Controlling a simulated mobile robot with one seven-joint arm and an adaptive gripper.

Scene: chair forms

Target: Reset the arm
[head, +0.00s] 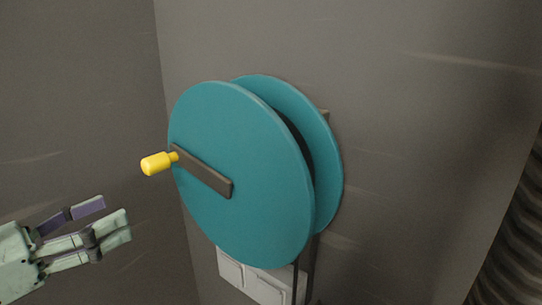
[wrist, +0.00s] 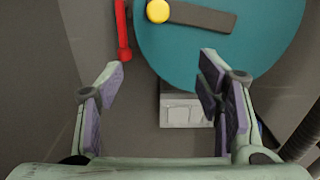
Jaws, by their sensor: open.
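My gripper (head: 108,218) is at the lower left in the head view, open and empty. Its two purple-padded fingers are spread wide in the wrist view (wrist: 160,88). It is apart from the teal reel (head: 235,165), which is mounted on the grey wall. The reel has a dark crank arm (head: 205,172) with a yellow knob (head: 158,163) at its left end. The knob is above and to the right of the fingers in the head view. In the wrist view the knob (wrist: 158,11) shows at the top, beyond the fingers.
A white box (head: 255,277) is on the wall below the reel. A red bar (wrist: 123,30) shows at the upper left in the wrist view. A dark ribbed hose (head: 510,245) runs along the right edge. Free space lies between my gripper and the reel.

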